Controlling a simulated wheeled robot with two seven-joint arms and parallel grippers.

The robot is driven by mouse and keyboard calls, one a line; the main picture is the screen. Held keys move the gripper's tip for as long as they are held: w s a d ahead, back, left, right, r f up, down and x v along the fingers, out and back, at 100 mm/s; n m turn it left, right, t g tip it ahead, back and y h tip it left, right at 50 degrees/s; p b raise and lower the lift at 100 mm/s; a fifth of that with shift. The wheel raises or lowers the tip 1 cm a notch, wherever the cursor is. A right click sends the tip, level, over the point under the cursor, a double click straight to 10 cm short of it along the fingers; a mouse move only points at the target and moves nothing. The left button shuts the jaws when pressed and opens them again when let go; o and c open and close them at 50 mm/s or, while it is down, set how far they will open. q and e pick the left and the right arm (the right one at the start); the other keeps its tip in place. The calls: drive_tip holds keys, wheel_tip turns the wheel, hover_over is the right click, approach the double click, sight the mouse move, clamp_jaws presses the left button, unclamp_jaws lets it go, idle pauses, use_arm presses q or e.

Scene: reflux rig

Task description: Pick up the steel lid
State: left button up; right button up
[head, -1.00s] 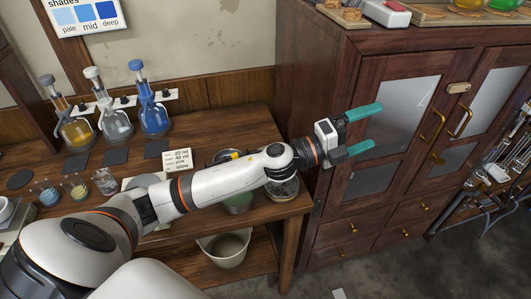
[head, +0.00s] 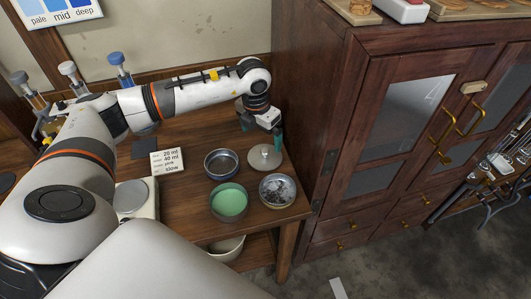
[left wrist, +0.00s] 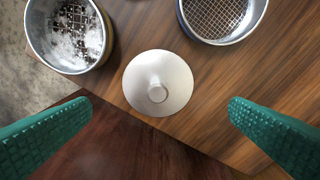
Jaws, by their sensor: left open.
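The steel lid (head: 264,157) is a pale grey disc with a small round knob, lying on the wooden table near its right end. In the left wrist view the lid (left wrist: 158,84) lies flat, centred between my fingers, with its knob facing the camera. My left gripper (head: 262,134) is open and empty, pointing down above the table just behind the lid. Its two teal fingers (left wrist: 160,140) are spread wide, one on each side of the lid and apart from it. My right gripper is not in view.
A meshed steel bowl (head: 222,164), a bowl of green stuff (head: 229,202) and a bowl with grey-white bits (head: 277,190) stand close to the lid. A dark wooden cabinet (head: 335,120) rises just right of the table. A small card (head: 167,161) stands to the left.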

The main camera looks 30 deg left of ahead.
sight(265, 150)
use_arm(q)
drive_tip(key=f, duration=0.3)
drive_tip(key=shift+w+f+p, duration=0.1)
drive_tip(key=shift+w+p, duration=0.1)
drive_tip(key=shift+p, duration=0.1)
drive_tip(key=f, duration=0.1)
drive_tip(key=f+p, duration=0.1)
drive_tip(key=f, duration=0.1)
drive_tip(key=w+f+p, duration=0.1)
drive_tip(key=shift+d+f, duration=0.2)
drive_tip(key=shift+f, duration=0.45)
drive_tip(key=shift+c, duration=0.8)
drive_tip(key=c, duration=0.5)
drive_tip(key=shift+r, duration=0.1)
